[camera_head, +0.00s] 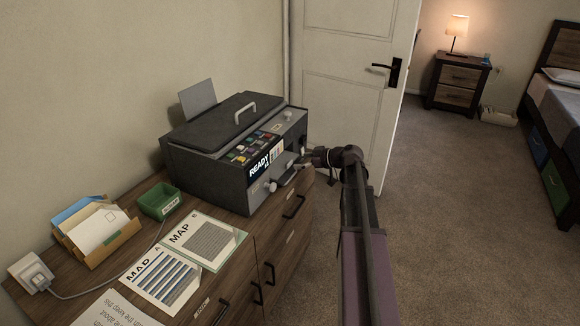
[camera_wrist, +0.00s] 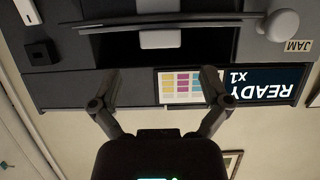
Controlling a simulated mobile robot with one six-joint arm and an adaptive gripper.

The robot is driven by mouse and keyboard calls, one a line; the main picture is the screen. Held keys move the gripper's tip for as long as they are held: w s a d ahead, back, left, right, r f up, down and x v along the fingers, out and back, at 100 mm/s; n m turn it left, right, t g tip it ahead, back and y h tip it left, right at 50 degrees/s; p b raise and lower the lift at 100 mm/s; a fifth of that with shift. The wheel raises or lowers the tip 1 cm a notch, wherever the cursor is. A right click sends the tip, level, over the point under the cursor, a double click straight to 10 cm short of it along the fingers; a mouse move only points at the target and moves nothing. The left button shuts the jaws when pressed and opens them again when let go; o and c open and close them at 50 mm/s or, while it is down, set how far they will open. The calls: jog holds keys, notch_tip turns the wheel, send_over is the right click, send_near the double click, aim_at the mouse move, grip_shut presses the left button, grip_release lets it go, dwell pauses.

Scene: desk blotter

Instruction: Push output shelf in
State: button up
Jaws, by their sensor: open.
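The printer (camera_head: 215,150) is a dark grey box on the wooden dresser. Its output shelf (camera_head: 288,176) sticks out from the front face, beside the READY screen (camera_head: 264,163). In the wrist view, which is upside down, the shelf (camera_wrist: 115,24) is a wide dark bar across the top, with a pale tab at its middle. My gripper (camera_wrist: 159,76) is open and empty, its two fingers spread in front of the printer face below the bar. In the head view my gripper (camera_head: 306,162) is at the printer's front right; its fingertips are hard to make out.
A round grey knob (camera_wrist: 283,25) and a JAM label (camera_wrist: 298,46) are beside the shelf. A green box (camera_head: 160,200), a letter holder (camera_head: 98,232) and MAP sheets (camera_head: 203,240) lie left of the printer. A white door (camera_head: 345,80) stands behind.

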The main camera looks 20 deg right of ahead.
aim_at(290, 162)
jog(key=shift+b+x, duration=0.8)
jog(key=shift+x, duration=1.8)
grip_shut()
